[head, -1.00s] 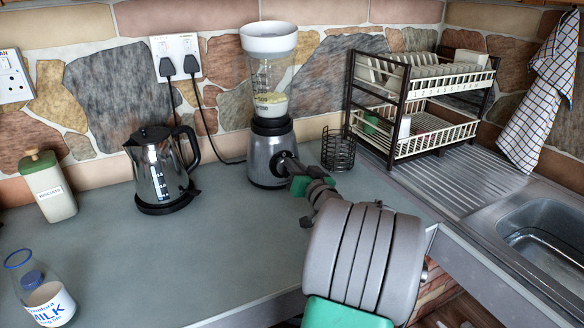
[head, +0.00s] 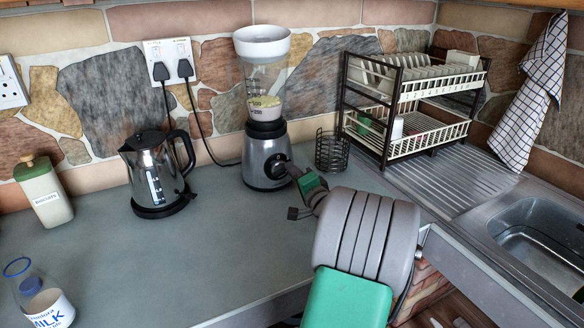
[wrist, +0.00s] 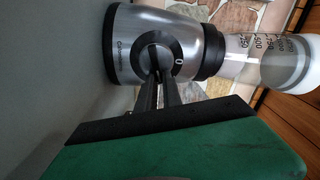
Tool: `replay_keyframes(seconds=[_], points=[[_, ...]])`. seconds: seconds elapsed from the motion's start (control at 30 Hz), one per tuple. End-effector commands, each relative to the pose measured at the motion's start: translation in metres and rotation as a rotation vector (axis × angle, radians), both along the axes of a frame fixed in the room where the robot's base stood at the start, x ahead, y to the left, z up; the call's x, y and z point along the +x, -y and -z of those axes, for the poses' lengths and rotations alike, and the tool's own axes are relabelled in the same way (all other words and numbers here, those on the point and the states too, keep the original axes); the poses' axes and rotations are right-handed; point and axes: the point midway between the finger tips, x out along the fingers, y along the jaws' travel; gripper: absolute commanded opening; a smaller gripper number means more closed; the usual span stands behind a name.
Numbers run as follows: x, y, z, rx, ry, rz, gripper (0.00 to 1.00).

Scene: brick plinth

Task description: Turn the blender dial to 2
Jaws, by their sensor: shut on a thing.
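The blender (head: 266,155) stands upright on the counter against the stone wall, its clear jug holding something pale. Its round black dial (head: 277,168) is on the front of the silver base. My gripper (head: 290,172) reaches it from the lower right. In the wrist view the blender lies sideways, and both grey fingers of my gripper (wrist: 158,76) are closed on the middle knob of the dial (wrist: 177,48). A white 0 shows on the dial's right side there. The fingers hide part of the dial; the other marks and the knob's exact setting are unclear.
A steel kettle (head: 157,176) stands left of the blender. A black wire holder (head: 331,152) and a dish rack (head: 412,100) stand to its right, near the sink (head: 540,235). A biscuit jar (head: 45,192) and milk bottle (head: 42,295) are far left. The counter's middle is clear.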

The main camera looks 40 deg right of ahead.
Motion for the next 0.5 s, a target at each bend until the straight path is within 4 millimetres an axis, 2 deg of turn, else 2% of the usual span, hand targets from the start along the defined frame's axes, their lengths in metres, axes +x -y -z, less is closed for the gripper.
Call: replay_keyframes(seconds=[0.2,0.5], points=[[-0.0003,0.0009,0.0021,0.156,0.045,0.000,0.00],[-0.0004,0.0014,0.0062,0.280,0.083,0.001,0.00]])
